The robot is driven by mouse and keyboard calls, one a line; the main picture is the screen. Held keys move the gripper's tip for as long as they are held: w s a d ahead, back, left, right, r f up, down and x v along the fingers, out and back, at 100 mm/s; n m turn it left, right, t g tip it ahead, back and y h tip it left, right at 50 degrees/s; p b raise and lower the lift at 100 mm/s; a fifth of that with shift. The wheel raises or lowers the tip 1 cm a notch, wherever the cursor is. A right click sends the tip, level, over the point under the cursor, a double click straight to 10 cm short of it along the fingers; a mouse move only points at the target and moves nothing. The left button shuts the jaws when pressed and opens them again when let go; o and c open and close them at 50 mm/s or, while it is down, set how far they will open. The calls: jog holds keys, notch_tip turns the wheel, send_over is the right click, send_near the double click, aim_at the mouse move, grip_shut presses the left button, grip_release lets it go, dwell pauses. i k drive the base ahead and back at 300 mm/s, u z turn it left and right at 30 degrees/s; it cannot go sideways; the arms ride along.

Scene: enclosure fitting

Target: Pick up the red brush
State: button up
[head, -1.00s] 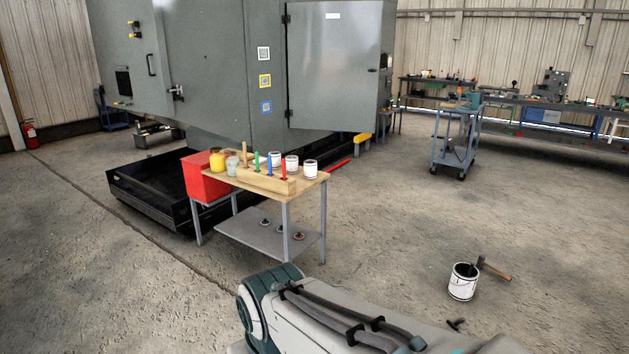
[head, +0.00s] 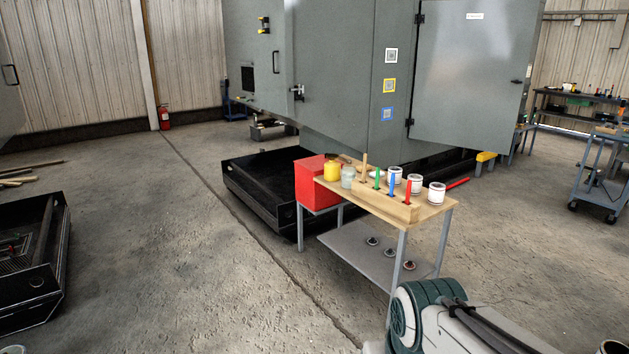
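The red brush (head: 408,192) stands upright at the right end of a wooden holder block (head: 398,211) on a small table (head: 437,208). Only its red handle shows. A blue handle (head: 392,184), a green handle (head: 377,178) and a wooden handle (head: 364,166) stand in the same row to its left. My arm shows at the bottom right, in front of the table, but my gripper is out of view.
White cans (head: 437,193) stand behind the holder, and jars (head: 331,171) and a red box (head: 313,184) are at the table's left. A black tray (head: 262,190) lies behind the table. A blue cart (head: 600,178) stands far right. The floor at left centre is open.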

aim_at(410, 182)
jog(key=i, duration=3.5)
jog(key=z, duration=1.7)
jog(key=i, duration=0.15)
jog(key=z, duration=0.25)
